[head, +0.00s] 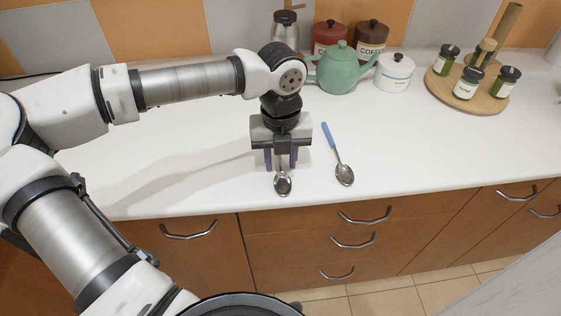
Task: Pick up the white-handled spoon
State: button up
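My gripper (281,161) points down over the white counter. Its two fingers are well apart, one on each side of a metal spoon (283,185). The bowl of this spoon shows just in front of the fingers. Its handle is hidden behind or under my gripper, so I cannot see the handle's colour. I cannot tell how far the fingertips are above the counter. A second spoon (344,174) lies to the right of my gripper, with a blue handle pointing away and its metal bowl towards the front edge.
A green teapot (341,70), a white lidded pot (394,73), red (327,37) and brown (371,38) canisters and a glass jar (286,30) stand behind. A round wooden tray (438,88) holds several small jars at right. The counter (430,145) is clear at front right.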

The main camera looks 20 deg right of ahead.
jog(key=shift+f, duration=0.1)
jog(key=shift+c, duration=0.3)
grip_shut()
